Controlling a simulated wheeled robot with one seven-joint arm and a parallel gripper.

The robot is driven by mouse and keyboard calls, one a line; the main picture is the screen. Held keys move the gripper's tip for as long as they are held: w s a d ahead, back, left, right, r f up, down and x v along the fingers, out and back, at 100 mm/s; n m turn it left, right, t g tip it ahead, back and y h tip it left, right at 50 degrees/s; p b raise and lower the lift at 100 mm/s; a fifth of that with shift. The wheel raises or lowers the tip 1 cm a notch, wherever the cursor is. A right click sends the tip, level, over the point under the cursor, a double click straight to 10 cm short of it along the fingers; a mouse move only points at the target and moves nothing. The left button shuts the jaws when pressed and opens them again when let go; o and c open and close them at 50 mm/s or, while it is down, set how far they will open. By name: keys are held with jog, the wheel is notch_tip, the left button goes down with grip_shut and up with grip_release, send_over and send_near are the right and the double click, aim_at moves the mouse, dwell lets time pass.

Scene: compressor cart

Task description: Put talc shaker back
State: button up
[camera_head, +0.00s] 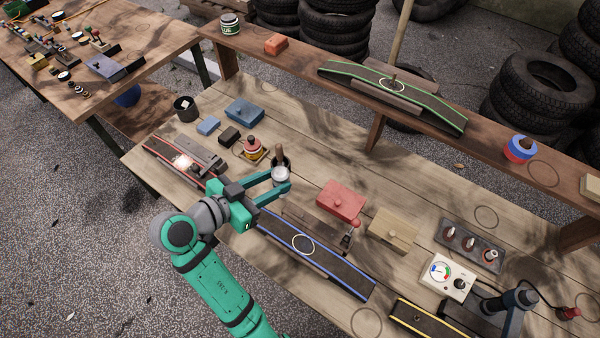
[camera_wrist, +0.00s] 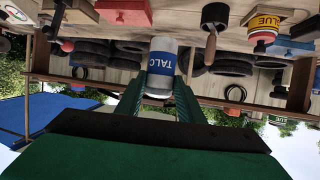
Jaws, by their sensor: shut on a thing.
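The talc shaker (camera_head: 280,178) is a white can with a blue band; its TALC label reads in the wrist view (camera_wrist: 162,64). My gripper (camera_head: 282,186) is shut on it. It is held over the workbench, near the upper end of the blue-edged strip (camera_head: 345,278). I cannot tell how high above the bench it is. Its lower part is partly hidden by my fingers in the head view. The wrist picture is upside down.
A dark cup with a wooden-handled tool (camera_head: 278,158) stands right behind the shaker. A glue pot (camera_head: 252,146) is left; a red box (camera_head: 340,200) is right. Pale rings mark the blue-edged strip, bench and raised shelf (camera_head: 470,150). Free bench shows near the ring (camera_head: 486,217).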

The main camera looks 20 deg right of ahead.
jog(key=shift+w+d+f, duration=1.2)
jog(key=shift+d+f, duration=0.3)
jog(key=shift+f, duration=0.5)
jog(key=shift+w+d+f, duration=1.15)
jog(key=shift+d+f, duration=0.35)
jog(key=shift+f, duration=0.45)
jog(key=shift+w+d+f, duration=1.2)
jog(key=shift+d+f, duration=0.3)
jog(key=shift+f, duration=0.5)
jog(key=shift+f, duration=0.15)
jog(key=o, duration=1.1)
jog(key=shift+a+r, duration=0.1)
jog(key=shift+r, duration=0.1)
jog(key=v, duration=1.2)
